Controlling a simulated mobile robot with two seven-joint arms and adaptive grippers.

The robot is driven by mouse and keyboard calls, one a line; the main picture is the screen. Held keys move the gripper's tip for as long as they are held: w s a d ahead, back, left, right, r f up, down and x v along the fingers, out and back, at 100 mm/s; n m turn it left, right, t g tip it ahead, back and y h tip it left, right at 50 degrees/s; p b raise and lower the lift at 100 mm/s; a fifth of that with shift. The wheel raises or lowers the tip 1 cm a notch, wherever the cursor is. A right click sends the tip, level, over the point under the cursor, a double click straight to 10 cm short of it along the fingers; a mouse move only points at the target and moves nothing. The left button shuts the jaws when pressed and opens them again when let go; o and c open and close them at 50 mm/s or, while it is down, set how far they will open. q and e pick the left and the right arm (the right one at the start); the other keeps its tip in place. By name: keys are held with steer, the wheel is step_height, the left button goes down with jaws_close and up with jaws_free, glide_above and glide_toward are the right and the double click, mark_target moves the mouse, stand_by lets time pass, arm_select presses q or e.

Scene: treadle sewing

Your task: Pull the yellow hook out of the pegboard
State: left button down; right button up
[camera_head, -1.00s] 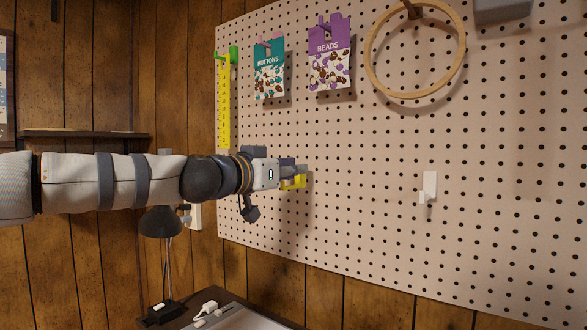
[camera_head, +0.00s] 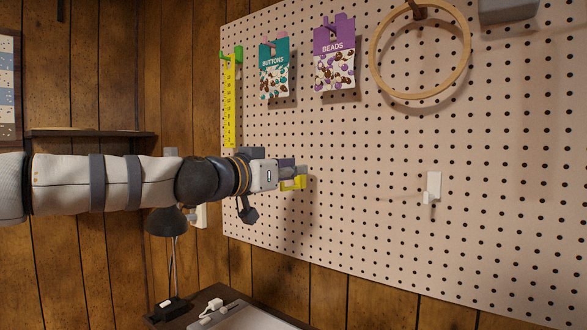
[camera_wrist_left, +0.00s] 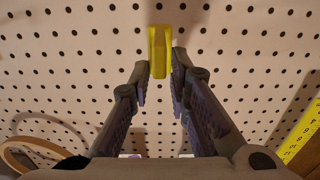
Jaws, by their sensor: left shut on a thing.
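The yellow hook (camera_head: 293,183) shows at the fingertips of my left gripper (camera_head: 291,172), in front of the lower left part of the pegboard (camera_head: 360,215). In the left wrist view the yellow hook (camera_wrist_left: 160,50) stands between the two dark fingertips of the left gripper (camera_wrist_left: 161,66), which are shut on it. The fingers and the angle hide the hook's back end, so I cannot tell whether it still sits in a hole. My right gripper is not in view.
A green hook (camera_head: 238,53) with a yellow ruler (camera_head: 230,105), button (camera_head: 275,80) and bead (camera_head: 334,68) packets, and a wooden hoop (camera_head: 374,75) hang above. A white hook (camera_head: 433,187) is to the right. A lamp (camera_head: 166,222) stands below my arm.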

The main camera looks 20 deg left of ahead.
arm_select(q)
steer(key=p+v, duration=0.1)
steer(key=v, duration=0.3)
steer(key=shift+s+r, duration=0.1)
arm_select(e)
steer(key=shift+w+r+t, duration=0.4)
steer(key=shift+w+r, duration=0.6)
